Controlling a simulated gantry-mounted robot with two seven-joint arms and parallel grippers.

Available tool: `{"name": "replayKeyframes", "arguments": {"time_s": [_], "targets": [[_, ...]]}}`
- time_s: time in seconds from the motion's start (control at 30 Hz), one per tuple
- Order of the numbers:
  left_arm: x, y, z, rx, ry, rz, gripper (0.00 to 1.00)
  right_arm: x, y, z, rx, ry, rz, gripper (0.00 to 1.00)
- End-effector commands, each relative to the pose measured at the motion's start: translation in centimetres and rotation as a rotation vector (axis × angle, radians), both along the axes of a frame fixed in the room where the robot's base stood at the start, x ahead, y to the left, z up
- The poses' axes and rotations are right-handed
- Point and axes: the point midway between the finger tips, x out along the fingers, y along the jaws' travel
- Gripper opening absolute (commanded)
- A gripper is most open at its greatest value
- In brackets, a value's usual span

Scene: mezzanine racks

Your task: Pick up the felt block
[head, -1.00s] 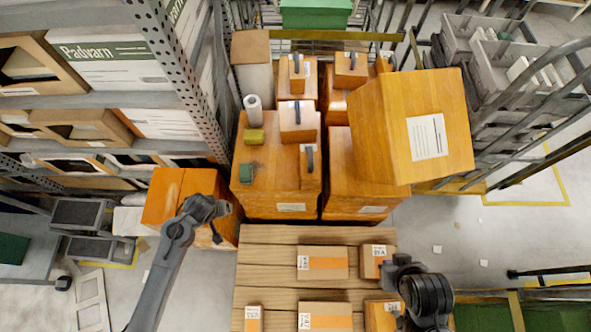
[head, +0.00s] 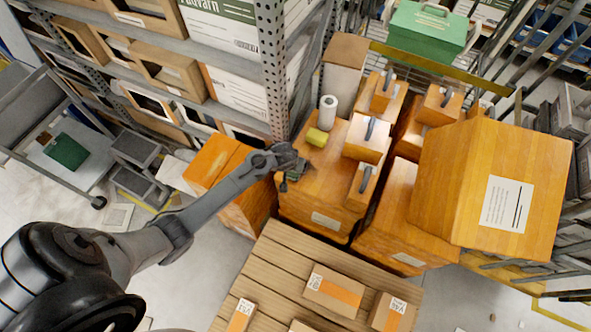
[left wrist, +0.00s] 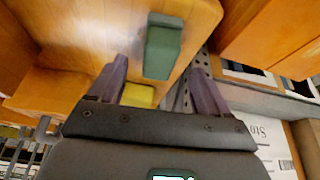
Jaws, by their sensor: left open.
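A dark green block (left wrist: 163,48), which looks like the felt block, lies on top of an orange wooden box (head: 318,185). In the left wrist view it sits just beyond and between the two fingers of my left gripper (left wrist: 160,78), which is open and empty. In the head view my left gripper (head: 294,170) is over the box's front left part and mostly hides the green block. A yellow-green block (head: 317,137) lies behind it on the same box and also shows in the left wrist view (left wrist: 138,95). My right gripper is out of view.
A white roll (head: 328,112) stands behind the yellow-green block. Boxes with dark handles (head: 366,142) stand to the right, and a large orange box (head: 470,185) beyond them. A perforated rack post (head: 272,65) rises close behind left. A wooden pallet (head: 285,262) lies in front.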

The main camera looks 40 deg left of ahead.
Motion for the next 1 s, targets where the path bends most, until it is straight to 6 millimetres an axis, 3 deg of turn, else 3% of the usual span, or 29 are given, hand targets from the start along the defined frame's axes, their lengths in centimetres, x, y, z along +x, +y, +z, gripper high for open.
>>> {"name": "replayKeyframes", "arguments": {"time_s": [0.17,0.53,0.87,1.0], "targets": [[0.4,0.1,-0.8,0.001,-0.001,-0.002,0.78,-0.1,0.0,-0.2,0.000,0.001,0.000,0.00],[2.1,0.7,-4.6,0.001,0.000,-0.001,0.78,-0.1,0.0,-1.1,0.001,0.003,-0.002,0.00],[2.3,0.7,-5.0,0.001,-0.001,-0.002,0.78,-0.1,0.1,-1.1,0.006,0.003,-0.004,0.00],[2.2,0.7,-5.0,0.002,0.000,-0.001,0.58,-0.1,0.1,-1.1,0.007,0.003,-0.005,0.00]]}}
